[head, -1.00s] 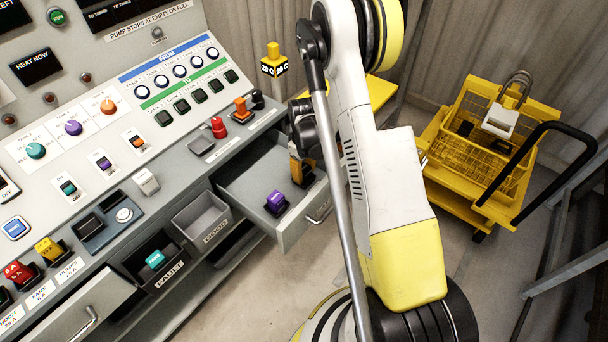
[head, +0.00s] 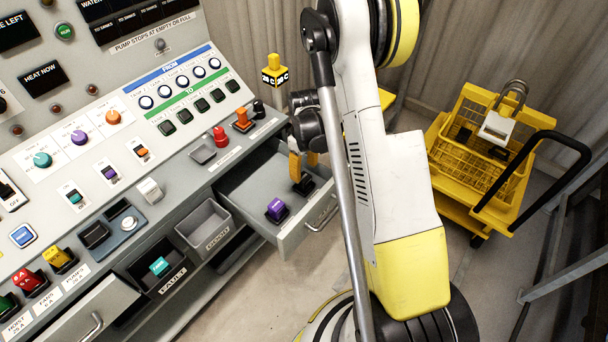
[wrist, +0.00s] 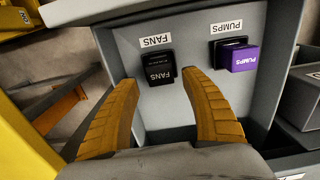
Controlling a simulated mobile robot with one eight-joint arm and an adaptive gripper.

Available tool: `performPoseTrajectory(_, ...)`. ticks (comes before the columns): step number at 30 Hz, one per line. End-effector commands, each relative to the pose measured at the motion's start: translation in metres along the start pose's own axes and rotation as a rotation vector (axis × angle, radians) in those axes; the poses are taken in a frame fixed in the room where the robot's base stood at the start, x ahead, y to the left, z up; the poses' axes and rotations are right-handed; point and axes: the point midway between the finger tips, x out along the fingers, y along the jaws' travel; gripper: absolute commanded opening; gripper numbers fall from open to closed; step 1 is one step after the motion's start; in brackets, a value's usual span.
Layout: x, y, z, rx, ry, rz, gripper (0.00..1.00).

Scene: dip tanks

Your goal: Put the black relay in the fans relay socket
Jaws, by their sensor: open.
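The black relay (wrist: 159,76), marked FANS, stands in the fans socket (wrist: 153,56) in the open drawer, below the FANS label in the wrist view. How deeply it is seated is hard to tell. It also shows in the head view (head: 304,186) below my gripper. My gripper (wrist: 160,80) is open. Its two orange fingers lie on either side of the relay with gaps, and the gripper (head: 303,172) is just above it in the head view.
A purple relay (wrist: 244,60) stands in the PUMPS socket beside it. The drawer (head: 246,190) has a raised front wall with a handle. A control panel (head: 120,130) with knobs and switches stands left. Grey bins (head: 205,222) hang below it. A yellow cart (head: 490,150) stands right.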

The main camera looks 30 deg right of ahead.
Motion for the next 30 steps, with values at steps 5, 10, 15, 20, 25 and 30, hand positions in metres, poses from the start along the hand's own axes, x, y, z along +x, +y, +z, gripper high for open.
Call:
performPoseTrajectory(5,-0.041,0.000,0.000,0.000,0.000,0.000,0.55)
performPoseTrajectory(10,-0.059,0.000,0.000,0.000,0.000,0.000,0.55)
performPoseTrajectory(15,-0.091,-0.011,-0.002,0.017,0.028,0.020,0.55)
performPoseTrajectory(20,-0.159,-0.042,0.000,0.068,0.111,0.067,0.55)
performPoseTrajectory(25,-0.228,-0.086,0.017,0.136,0.226,0.110,0.55)
performPoseTrajectory(30,-0.275,-0.130,0.046,0.203,0.350,0.132,0.55)
